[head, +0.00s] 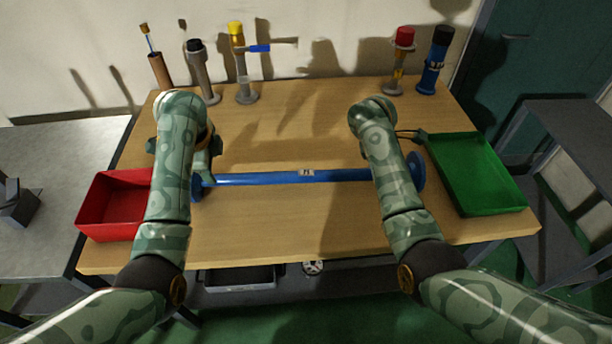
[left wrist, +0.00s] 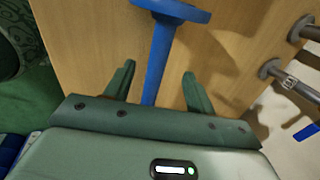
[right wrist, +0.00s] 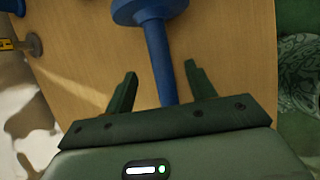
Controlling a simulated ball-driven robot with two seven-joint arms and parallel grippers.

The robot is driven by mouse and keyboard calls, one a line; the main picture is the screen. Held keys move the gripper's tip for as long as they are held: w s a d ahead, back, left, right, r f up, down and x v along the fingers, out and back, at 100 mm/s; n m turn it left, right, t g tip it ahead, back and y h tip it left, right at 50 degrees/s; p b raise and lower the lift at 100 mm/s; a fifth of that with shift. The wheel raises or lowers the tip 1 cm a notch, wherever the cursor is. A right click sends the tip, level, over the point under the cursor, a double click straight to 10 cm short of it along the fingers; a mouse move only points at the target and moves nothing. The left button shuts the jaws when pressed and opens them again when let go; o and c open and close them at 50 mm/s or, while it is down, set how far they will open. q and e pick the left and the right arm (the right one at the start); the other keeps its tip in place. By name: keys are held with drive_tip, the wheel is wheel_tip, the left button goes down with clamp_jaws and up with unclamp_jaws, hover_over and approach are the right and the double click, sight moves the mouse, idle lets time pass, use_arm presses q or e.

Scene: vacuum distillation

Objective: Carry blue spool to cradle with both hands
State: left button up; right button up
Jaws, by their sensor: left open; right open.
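The blue spool (head: 290,177) lies across the middle of the table, a long shaft with a disc at each end and a small label mid-shaft. My left gripper (head: 206,162) is at its left end, partly covered by my arm. In the left wrist view my left gripper (left wrist: 159,68) is open, with the spool's shaft (left wrist: 157,65) between its fingers and the disc beyond. In the right wrist view my right gripper (right wrist: 161,68) is open, with the shaft (right wrist: 160,62) between its fingers near the right disc. No cradle can be clearly made out.
A red bin (head: 112,205) stands at the table's left, and a green tray (head: 476,174) at its right. Several capped upright posts line the back, including a yellow-topped one (head: 240,65) and a red-topped one (head: 401,60). The wooden table (head: 290,225) is clear in front of the spool.

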sight(220, 176)
use_arm(q)
drive_tip(key=x, duration=0.9)
drive_tip(key=shift+f, duration=0.2)
use_arm(e)
drive_tip(key=x, duration=0.9)
drive_tip(key=shift+d+f, duration=0.15)
drive_tip(key=shift+f, duration=0.1)
use_arm(q)
clamp_jaws()
use_arm(e)
clamp_jaws()
use_arm(q)
drive_tip(key=shift+w+d, duration=0.1)
drive_tip(key=shift+w+r, duration=0.15)
drive_tip(key=shift+r, duration=0.1)
use_arm(e)
drive_tip(key=shift+w+r, duration=0.2)
drive_tip(key=shift+r, duration=0.05)
